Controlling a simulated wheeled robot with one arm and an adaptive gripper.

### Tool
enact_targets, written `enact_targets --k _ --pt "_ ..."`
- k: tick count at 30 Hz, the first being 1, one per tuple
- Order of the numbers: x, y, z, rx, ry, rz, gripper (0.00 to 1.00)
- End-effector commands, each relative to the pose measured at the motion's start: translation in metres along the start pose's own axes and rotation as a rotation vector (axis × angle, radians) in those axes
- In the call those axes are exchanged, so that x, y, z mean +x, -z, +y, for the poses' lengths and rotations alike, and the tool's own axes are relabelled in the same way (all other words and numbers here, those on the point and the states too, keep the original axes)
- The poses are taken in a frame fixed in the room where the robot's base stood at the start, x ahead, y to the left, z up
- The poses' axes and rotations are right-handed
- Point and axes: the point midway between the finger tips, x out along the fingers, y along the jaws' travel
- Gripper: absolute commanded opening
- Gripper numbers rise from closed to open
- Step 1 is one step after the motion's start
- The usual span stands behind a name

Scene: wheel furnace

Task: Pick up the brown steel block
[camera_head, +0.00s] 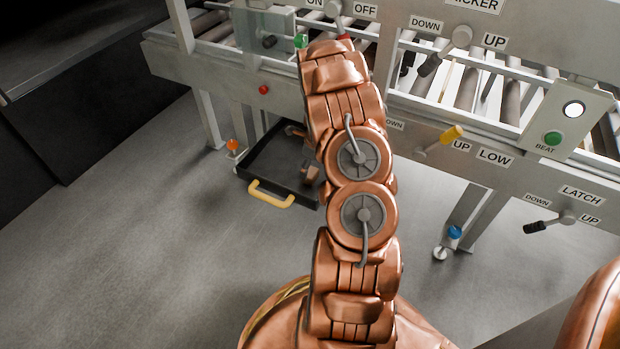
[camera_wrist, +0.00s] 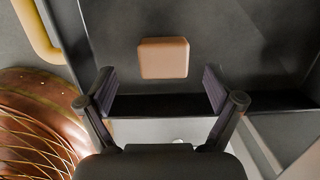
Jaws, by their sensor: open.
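The brown steel block (camera_wrist: 163,58) shows in the wrist view as a small tan-brown block with rounded corners. It lies on the floor of a dark tray (camera_wrist: 225,40), apart from the tray walls in view. My gripper (camera_wrist: 160,84) is open and empty, its two dark fingers spread wider than the block. The block is just beyond the fingertips, roughly centred between them, and no finger appears to touch it. In the head view my arm reaches over the black tray (camera_head: 250,178) and hides part of it.
The tray has a yellow handle (camera_head: 270,195), also seen in the wrist view (camera_wrist: 38,28). A grey roller machine (camera_head: 480,150) with levers, labels and a green button (camera_head: 553,138) stands over and behind the tray. Floor to the left of the tray (camera_head: 130,230) is clear.

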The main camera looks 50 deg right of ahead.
Motion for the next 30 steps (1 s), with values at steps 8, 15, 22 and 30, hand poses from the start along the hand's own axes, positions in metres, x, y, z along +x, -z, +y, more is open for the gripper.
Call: enact_targets --k 8,15,22,30 --pt "0.039 0.005 -0.004 -0.001 -0.002 0.001 0.92" --pt "0.043 0.004 -0.004 -0.001 0.0 0.0 0.92" --pt "0.043 0.004 -0.004 -0.001 0.0 0.001 0.75" --pt "0.043 0.004 -0.004 -0.001 0.0 0.001 0.47"
